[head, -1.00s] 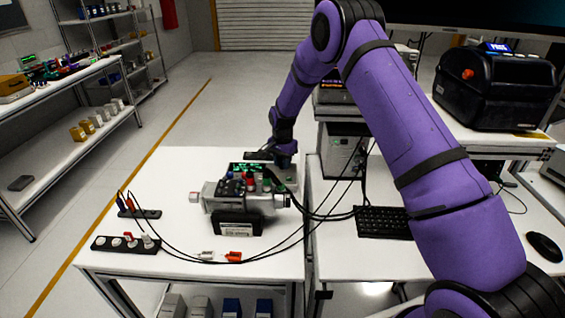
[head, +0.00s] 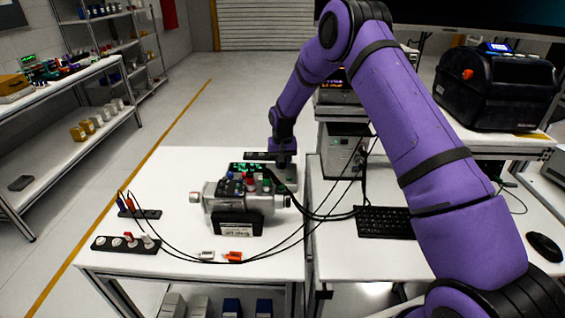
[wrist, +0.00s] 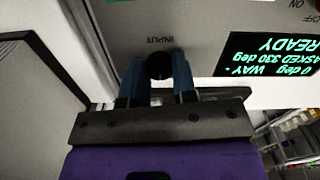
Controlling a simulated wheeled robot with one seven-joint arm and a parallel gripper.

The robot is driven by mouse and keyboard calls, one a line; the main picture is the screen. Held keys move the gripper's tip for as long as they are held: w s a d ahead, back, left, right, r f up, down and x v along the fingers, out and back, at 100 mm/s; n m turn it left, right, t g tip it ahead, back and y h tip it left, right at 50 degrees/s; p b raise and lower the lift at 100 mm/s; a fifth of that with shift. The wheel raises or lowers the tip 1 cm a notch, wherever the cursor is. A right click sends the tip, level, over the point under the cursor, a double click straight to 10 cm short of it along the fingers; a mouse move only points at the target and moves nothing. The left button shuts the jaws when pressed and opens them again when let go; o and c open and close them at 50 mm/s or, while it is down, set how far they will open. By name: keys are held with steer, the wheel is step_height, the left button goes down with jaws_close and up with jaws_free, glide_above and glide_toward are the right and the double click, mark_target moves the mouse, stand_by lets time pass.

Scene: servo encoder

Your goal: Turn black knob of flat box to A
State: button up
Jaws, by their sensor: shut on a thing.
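The flat box is a grey panel (wrist: 160,15) with a dark display showing green text. The display reads READY and ASKED 330 deg, upside down in the wrist view. A black knob (wrist: 159,66) sits at the panel's edge beside the word INPUT. My gripper (wrist: 157,76) has its two blue-grey fingers on either side of this knob, shut on it. In the head view my gripper (head: 284,158) is low over the box (head: 290,181), behind the grey motor. The knob is hidden there, and no letter A is readable.
A grey cylindrical motor (head: 226,203) on a black stand (head: 238,228) is just in front of the box. Cables loop across the white table (head: 190,170). Two dark strips with plugs or knobs lie at the left. A keyboard (head: 384,222) and computer case (head: 345,155) are to the right.

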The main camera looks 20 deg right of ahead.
stand_by(0.3)
steer(key=o, duration=0.9)
steer(key=shift+o, duration=0.2)
step_height(320, 180, up, 11)
steer(key=shift+f, duration=0.15)
